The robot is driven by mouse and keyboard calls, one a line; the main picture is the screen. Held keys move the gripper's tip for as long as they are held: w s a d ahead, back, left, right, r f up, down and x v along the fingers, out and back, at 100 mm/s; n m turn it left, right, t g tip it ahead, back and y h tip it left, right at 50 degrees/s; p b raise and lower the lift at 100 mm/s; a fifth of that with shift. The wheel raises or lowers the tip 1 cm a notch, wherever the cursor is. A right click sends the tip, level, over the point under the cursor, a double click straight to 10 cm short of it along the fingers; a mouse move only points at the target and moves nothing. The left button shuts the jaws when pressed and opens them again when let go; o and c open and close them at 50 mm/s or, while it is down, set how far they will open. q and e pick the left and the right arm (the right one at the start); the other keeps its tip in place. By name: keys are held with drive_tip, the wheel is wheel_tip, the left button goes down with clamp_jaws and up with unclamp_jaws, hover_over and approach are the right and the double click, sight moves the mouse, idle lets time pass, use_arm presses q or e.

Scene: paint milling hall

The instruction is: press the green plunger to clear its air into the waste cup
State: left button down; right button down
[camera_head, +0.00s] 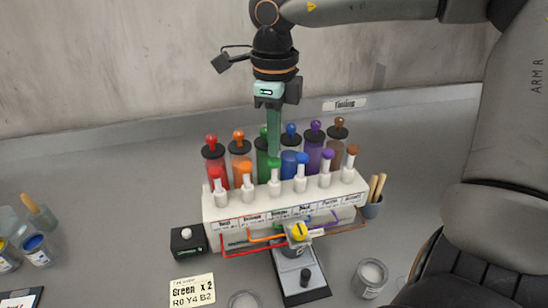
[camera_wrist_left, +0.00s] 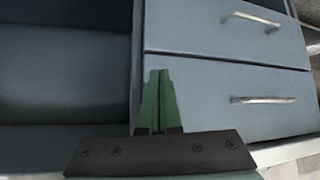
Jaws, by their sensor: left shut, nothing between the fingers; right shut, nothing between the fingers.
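The dispenser (camera_head: 212,208) is a white block in the head view with a row of short white plungers with coloured caps. The green-capped plunger (camera_head: 275,184) is third from the left. My right gripper (camera_head: 273,154) is shut and points straight down, its green fingertips just above or behind the green cap; contact cannot be told. A green cylinder (camera_head: 262,162) with a black lid stands behind, partly hidden by the fingers. A small pale cup (camera_head: 370,275) stands front right; whether it is the waste cup cannot be told. My left gripper (camera_wrist_left: 160,100) is shut and empty, in front of grey drawers.
Red, orange, blue, purple and brown cylinders line the dispenser's back. A black box with a white knob (camera_head: 187,234) sits left. A grey stand (camera_head: 300,275) is in front.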

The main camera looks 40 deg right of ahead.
drive_tip(key=shift+r+p, duration=1.9)
drive_tip(key=shift+r, duration=0.65)
drive_tip(key=shift+f, duration=0.1)
